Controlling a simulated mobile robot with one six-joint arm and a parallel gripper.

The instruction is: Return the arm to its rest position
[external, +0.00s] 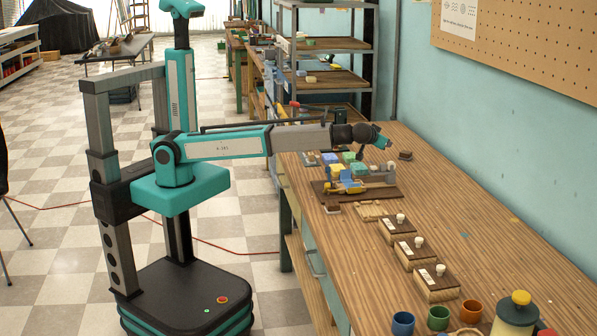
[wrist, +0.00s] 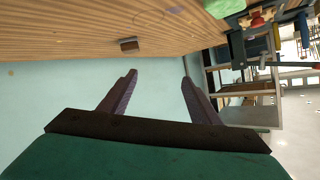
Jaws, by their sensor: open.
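My gripper (external: 384,145) is at the end of my arm, which reaches out to the right over the wooden workbench (external: 480,210) in the external view. It hangs above the far part of the bench, near a small brown block (external: 405,155). In the wrist view the two dark fingers of my gripper (wrist: 158,76) stand wide apart with nothing between them. The wrist picture is tilted over, with the bench top (wrist: 80,32) at the top and the pale wall (wrist: 60,110) below. The brown block (wrist: 129,45) shows beyond the fingers.
A dark board (external: 325,194) with a yellow and blue device lies below my arm, beside coloured soap-like blocks (external: 347,157). Cups (external: 438,318) and a yellow-topped bottle (external: 515,316) stand in front. Shelves (external: 330,45) rise behind.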

